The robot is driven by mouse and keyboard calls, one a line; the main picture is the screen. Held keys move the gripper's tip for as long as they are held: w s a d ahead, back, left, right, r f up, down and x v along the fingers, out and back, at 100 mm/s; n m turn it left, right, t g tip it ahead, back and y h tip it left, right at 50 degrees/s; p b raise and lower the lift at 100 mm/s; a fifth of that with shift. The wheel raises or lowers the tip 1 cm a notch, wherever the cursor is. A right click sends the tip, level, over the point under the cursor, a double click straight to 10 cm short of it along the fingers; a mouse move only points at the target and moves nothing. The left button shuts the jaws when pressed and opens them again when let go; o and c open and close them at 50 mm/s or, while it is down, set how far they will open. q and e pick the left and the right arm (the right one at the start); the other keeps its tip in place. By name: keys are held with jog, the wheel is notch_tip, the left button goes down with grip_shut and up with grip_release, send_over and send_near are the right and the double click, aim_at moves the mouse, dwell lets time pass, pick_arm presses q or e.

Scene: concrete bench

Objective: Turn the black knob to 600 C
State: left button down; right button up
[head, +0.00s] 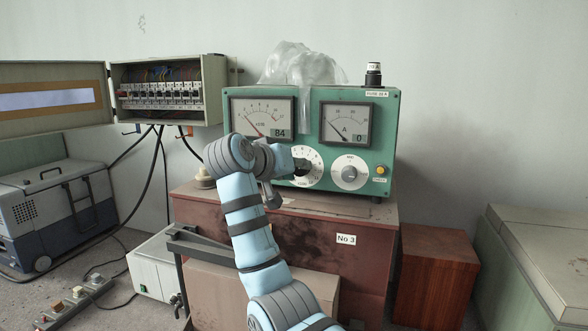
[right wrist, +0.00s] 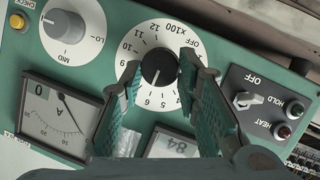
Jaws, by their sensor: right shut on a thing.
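The black knob (right wrist: 160,68) sits on a white numbered dial marked x100 (right wrist: 139,37) on the front of the green control box (head: 395,100). The wrist view is upside down. The knob's white line seems to point near the 6. My right gripper (right wrist: 158,76) has its fingers on either side of the knob and is shut on it. In the head view the dial (head: 314,155) is partly hidden behind my right gripper (head: 297,170). The left meter (head: 262,112) has a display reading 84. My left gripper is not in view.
A second white dial with a grey knob (head: 349,173) is right of the black knob. The right meter (head: 346,122) reads 0. A clear plastic bag (head: 300,65) lies on top.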

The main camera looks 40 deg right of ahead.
jog(key=shift+r, duration=0.3)
jog(key=o, duration=0.9)
jog(key=shift+o, duration=1.3)
jog(key=shift+f, duration=0.1)
jog(key=shift+w+d+f, duration=0.1)
